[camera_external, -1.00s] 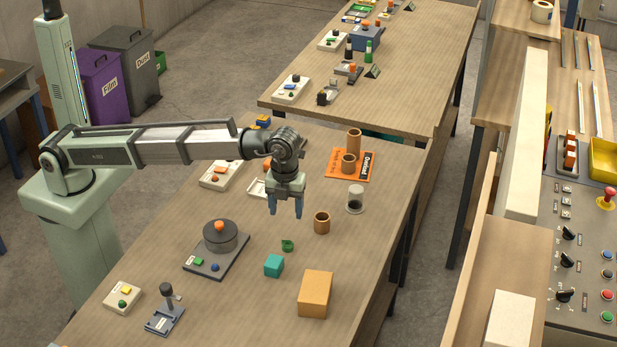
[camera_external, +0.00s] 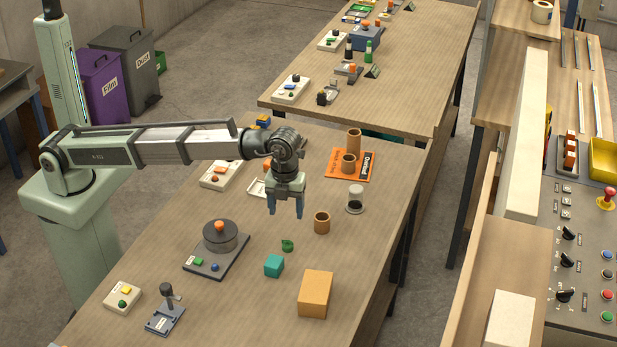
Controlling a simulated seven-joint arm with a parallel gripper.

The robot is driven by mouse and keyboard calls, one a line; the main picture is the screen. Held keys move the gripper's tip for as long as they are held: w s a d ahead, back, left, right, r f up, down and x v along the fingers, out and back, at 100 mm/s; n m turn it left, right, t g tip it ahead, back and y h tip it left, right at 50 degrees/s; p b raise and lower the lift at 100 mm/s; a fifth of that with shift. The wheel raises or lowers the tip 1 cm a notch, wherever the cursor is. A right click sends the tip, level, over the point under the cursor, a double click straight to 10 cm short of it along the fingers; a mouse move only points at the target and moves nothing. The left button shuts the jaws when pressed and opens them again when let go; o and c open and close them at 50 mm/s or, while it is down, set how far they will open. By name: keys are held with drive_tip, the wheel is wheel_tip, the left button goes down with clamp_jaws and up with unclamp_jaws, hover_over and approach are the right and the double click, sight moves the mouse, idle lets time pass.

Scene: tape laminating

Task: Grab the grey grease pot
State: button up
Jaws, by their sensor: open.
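A small jar (camera_external: 355,199) with a pale grey top and a dark lower part stands upright on the near table, right of my gripper. It looks most like the grey grease pot, but it is too small to tell for sure. My gripper (camera_external: 285,207) hangs above the table, fingers pointing down, open with nothing between them. It is left of the jar and apart from it.
A brown cup (camera_external: 321,223) stands close to the jar. A green ring (camera_external: 287,245), teal cube (camera_external: 274,265) and orange box (camera_external: 315,293) lie in front. A dark grey round device (camera_external: 220,236) sits left.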

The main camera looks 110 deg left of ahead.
drive_tip(key=shift+o, duration=0.7)
drive_tip(key=shift+a, duration=0.15)
drive_tip(key=n+t+y, duration=0.2)
drive_tip(key=n+t, duration=0.2)
drive_tip(key=n, duration=1.8)
approach(356, 196)
drive_tip(key=x, duration=0.4)
drive_tip(key=s+a+x, duration=0.1)
drive_tip(key=x, duration=0.7)
drive_tip(key=shift+s+a+f, duration=0.15)
drive_tip(key=shift+s+a, duration=0.05)
drive_tip(key=shift+a, duration=0.2)
